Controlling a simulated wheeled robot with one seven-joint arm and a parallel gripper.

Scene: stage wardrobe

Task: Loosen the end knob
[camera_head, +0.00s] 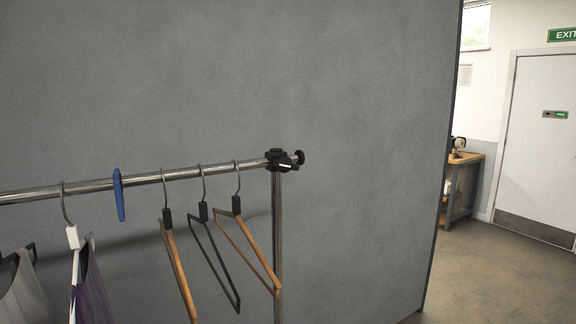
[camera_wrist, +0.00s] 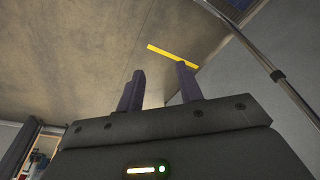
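The end knob (camera_head: 300,157) is a small dark round knob at the right end of the chrome clothes rail (camera_head: 95,185) in the head view. It sits beside a black clamp (camera_head: 278,158) that joins the rail to the upright post (camera_head: 277,230). My gripper (camera_wrist: 160,70) shows only in the wrist view. Its two dark fingers stand apart, with nothing seen held between them. The end knob cannot be made out for sure in the wrist view. My gripper is not in the head view, so its distance from the knob is unclear.
Several hangers, including a wooden one (camera_head: 177,262), and a blue clip (camera_head: 118,195) hang on the rail. A grey partition (camera_head: 350,90) stands behind it. A wooden-topped table (camera_head: 466,158) and a white door (camera_head: 540,150) are at right. A metal pole (camera_wrist: 245,42) crosses the wrist view's upper right.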

